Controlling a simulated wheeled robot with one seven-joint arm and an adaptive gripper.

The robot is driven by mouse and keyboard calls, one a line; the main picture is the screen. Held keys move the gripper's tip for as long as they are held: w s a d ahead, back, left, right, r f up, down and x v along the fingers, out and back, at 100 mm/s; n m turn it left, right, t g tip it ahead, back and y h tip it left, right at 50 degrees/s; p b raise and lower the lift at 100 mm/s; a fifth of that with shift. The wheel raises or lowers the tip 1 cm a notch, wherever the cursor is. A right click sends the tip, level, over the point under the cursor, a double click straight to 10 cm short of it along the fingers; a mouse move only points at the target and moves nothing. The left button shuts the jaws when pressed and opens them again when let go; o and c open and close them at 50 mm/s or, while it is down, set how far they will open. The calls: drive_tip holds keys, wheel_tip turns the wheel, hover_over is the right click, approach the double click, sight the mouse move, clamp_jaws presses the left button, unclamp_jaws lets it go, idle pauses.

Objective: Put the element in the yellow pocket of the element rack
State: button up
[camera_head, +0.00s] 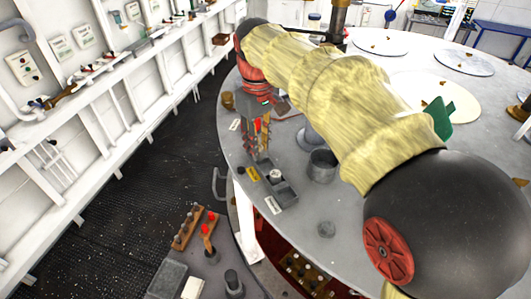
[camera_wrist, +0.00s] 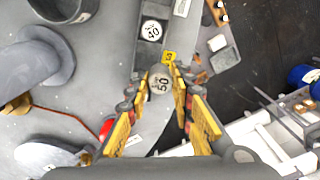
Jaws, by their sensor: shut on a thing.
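My gripper (camera_head: 258,152) points down above the left edge of the round grey table. In the wrist view its yellow-and-grey fingers (camera_wrist: 166,82) are closed around a round silver element marked 50 (camera_wrist: 160,85). Just past it lies a dark grey rack (camera_head: 285,190), also seen in the wrist view (camera_wrist: 139,46). A yellow tag with a dark mark (camera_wrist: 169,57) sits at the rack's near end; it shows in the head view too (camera_head: 253,174). Another round element marked 40 (camera_wrist: 152,30) sits in the rack. The pocket under the held element is hidden.
A grey cup (camera_head: 322,165) stands right of the rack. A white label (camera_head: 272,205) lies at the rack's front. White discs lie on the table's far side. A dark floor aisle runs left.

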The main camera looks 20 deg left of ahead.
drive_tip(key=shift+w+d+f, duration=0.15)
drive_tip(key=shift+w+f, duration=0.35)
drive_tip(key=shift+f, duration=0.1)
drive_tip(key=f, duration=0.1)
drive_tip(key=w+f, duration=0.1)
drive_tip(key=f+p, duration=0.1)
drive_tip(key=f, duration=0.1)
drive_tip(key=shift+w+d, duration=0.25)
drive_tip(key=shift+w, duration=0.05)
drive_tip(key=shift+s+f, duration=0.1)
drive_tip(key=shift+f, duration=0.35)
drive_tip(key=shift+f, duration=0.1)
drive_tip(key=o, duration=1.1)
drive_tip(key=shift+c, duration=0.2)
wheel_tip(320, 180, up, 12)
drive_tip(key=shift+b, duration=0.4)
